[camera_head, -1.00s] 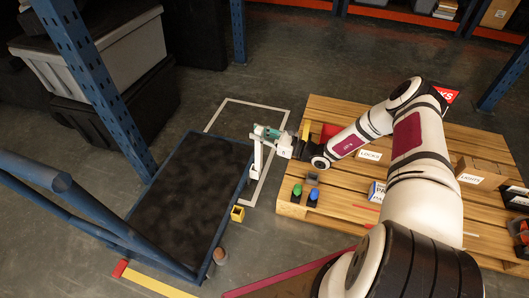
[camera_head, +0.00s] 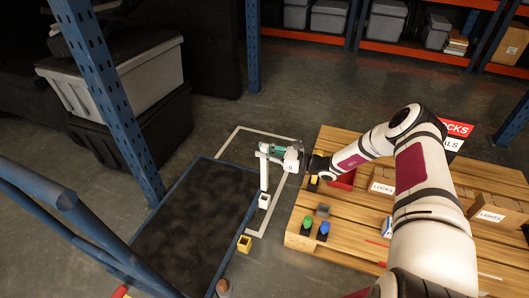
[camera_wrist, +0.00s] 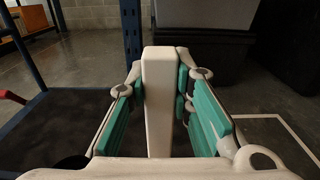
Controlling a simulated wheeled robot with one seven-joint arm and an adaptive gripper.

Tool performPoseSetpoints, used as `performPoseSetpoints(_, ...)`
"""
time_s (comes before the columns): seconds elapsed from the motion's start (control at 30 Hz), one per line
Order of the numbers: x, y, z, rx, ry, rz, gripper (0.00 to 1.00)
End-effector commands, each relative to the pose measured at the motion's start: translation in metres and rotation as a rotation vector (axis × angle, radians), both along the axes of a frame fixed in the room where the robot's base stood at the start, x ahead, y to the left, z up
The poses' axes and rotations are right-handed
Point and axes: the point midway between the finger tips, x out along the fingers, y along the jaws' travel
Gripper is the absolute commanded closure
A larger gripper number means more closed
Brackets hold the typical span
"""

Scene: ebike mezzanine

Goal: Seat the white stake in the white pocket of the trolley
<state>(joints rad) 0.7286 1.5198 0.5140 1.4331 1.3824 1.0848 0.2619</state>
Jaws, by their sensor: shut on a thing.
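My gripper (camera_head: 280,150) is shut on the white stake (camera_head: 264,173), which hangs upright at the right edge of the trolley (camera_head: 185,225). In the wrist view the stake (camera_wrist: 158,100) stands between the green finger pads of my gripper (camera_wrist: 160,88). The white pocket (camera_head: 264,201) is a small square socket on the trolley's right side with a dark opening. The stake's lower end is directly above or at this pocket in the head view; I cannot tell whether it has entered. In the wrist view the lower end and pocket are hidden.
A yellow pocket (camera_head: 244,243) sits nearer on the same trolley side. A blue upright (camera_head: 118,110) and handle rail (camera_head: 65,200) stand left. A wooden pallet (camera_head: 345,145) to the right holds green (camera_head: 306,223) and blue (camera_head: 323,230) pieces, a red bin (camera_head: 342,181) and boxes (camera_head: 498,212).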

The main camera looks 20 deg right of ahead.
Motion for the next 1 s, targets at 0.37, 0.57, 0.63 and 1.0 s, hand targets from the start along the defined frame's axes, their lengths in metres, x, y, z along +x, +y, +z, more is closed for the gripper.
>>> performPoseSetpoints(0.37, 0.000, 0.000, -0.035, 0.002, -0.001, -0.001, 1.00)
performPoseSetpoints(0.57, 0.000, 0.000, -0.047, 0.002, -0.001, 0.000, 1.00)
performPoseSetpoints(0.63, 0.000, 0.000, -0.048, 0.002, -0.001, 0.000, 1.00)
performPoseSetpoints(1.0, 0.000, 0.000, -0.048, 0.001, -0.002, 0.000, 1.00)
